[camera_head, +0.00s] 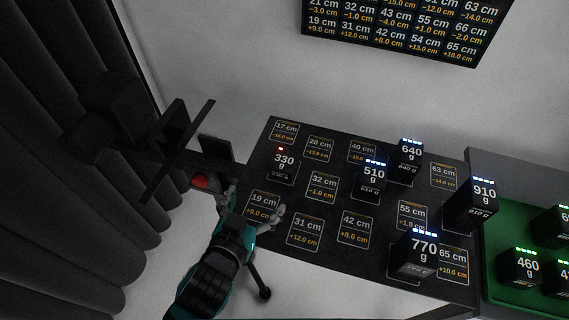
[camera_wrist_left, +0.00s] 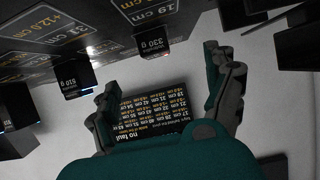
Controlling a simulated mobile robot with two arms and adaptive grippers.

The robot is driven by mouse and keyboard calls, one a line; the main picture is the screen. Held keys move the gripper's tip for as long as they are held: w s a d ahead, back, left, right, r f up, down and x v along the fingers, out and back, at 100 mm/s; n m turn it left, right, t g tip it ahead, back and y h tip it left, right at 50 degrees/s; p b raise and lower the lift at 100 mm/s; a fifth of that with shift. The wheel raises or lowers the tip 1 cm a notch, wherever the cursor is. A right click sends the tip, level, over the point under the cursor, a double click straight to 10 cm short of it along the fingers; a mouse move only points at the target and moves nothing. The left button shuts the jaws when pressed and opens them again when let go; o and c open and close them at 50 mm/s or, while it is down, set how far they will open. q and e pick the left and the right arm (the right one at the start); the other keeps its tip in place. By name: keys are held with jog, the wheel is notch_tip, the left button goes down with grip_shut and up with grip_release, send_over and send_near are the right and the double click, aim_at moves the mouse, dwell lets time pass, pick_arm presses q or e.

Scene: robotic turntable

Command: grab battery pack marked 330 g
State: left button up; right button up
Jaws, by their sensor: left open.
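The battery pack marked 330 g (camera_head: 284,166) is a small black block with a red light on top. It stands on the left part of the black table, just behind the 19 cm square. It also shows in the left wrist view (camera_wrist_left: 154,46), above and between my fingers. My left gripper (camera_head: 253,206) is open and empty near the table's left front edge, in front of the 330 g pack and apart from it. In the left wrist view the left gripper (camera_wrist_left: 162,86) has its two fingers spread wide. My right gripper is in neither view.
On the table (camera_head: 335,255) stand the 510 g pack (camera_head: 373,177), 640 g pack (camera_head: 410,153), 770 g pack (camera_head: 421,252) and 910 g pack (camera_head: 483,195). A green tray (camera_head: 497,258) with more packs is at right. The front left squares are free.

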aim_at(283, 163)
pick_arm(q)
jog(key=shift+w+d+p, duration=0.3)
jog(key=shift+w+d, duration=0.35)
jog(key=shift+w, duration=0.25)
jog(key=p+x, duration=0.2)
jog(key=x, duration=0.8)
jog(key=shift+w+d, duration=0.3)
jog(key=shift+w, duration=0.25)
jog(key=shift+d+r+p+x, duration=0.1)
jog(key=shift+p+x, duration=0.35)
jog(key=shift+x, duration=0.65)
jog(key=shift+d+r+p+x, duration=0.15)
jog(key=shift+p+x, duration=0.25)
jog(key=shift+x, duration=0.75)
jog(key=shift+c, duration=0.4)
jog(key=c, duration=1.4)
